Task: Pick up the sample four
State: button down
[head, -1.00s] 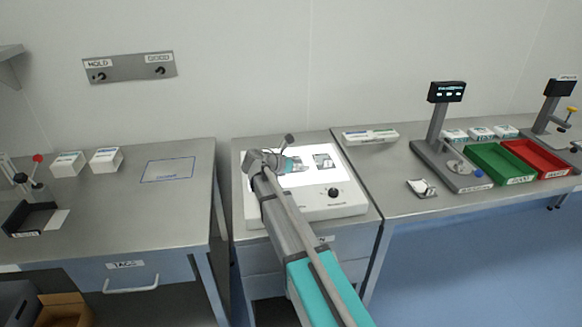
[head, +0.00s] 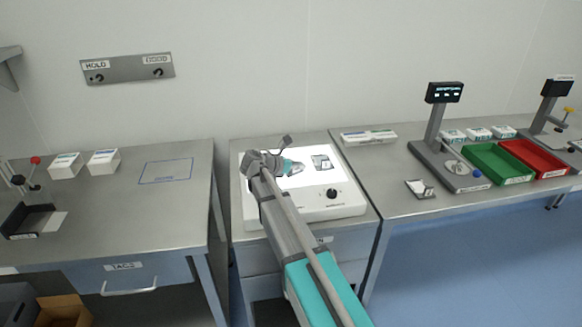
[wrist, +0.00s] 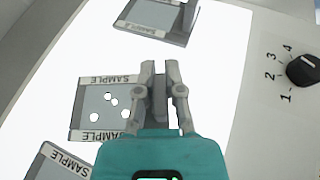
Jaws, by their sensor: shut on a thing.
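My gripper (wrist: 160,70) is shut on a narrow grey piece at the right edge of a sample with several round white holes (wrist: 97,97). This sample has SAMPLE labels on two edges and appears to lie on or just above the lit white panel. The left finger hides part of its right side. A second sample (wrist: 148,14) with a dark raised edge lies beyond the fingertips. A third sample (wrist: 60,165) is partly cut off at lower left. No sample number is readable. In the head view, my gripper (head: 294,167) is over the light box.
The light box (head: 335,208) has a black knob (wrist: 303,70) marked 1 to 4. Right of it stand a display stand (head: 437,135), a green tray (head: 497,164) and a red tray (head: 535,158). The left table has a blue-outlined empty area (head: 166,171) and white boxes (head: 103,162).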

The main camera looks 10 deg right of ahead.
jog(key=shift+r, duration=0.15)
notch_tip(320, 180, up, 3)
jog(key=p, duration=0.3)
jog(key=s+d+r+p, duration=0.1)
jog(key=s+r+p, duration=0.8)
jog(key=s, duration=0.5)
jog(key=shift+r+p, duration=0.35)
jog(key=shift+p, duration=0.15)
jog(key=shift+s, duration=0.15)
dwell(0.4)
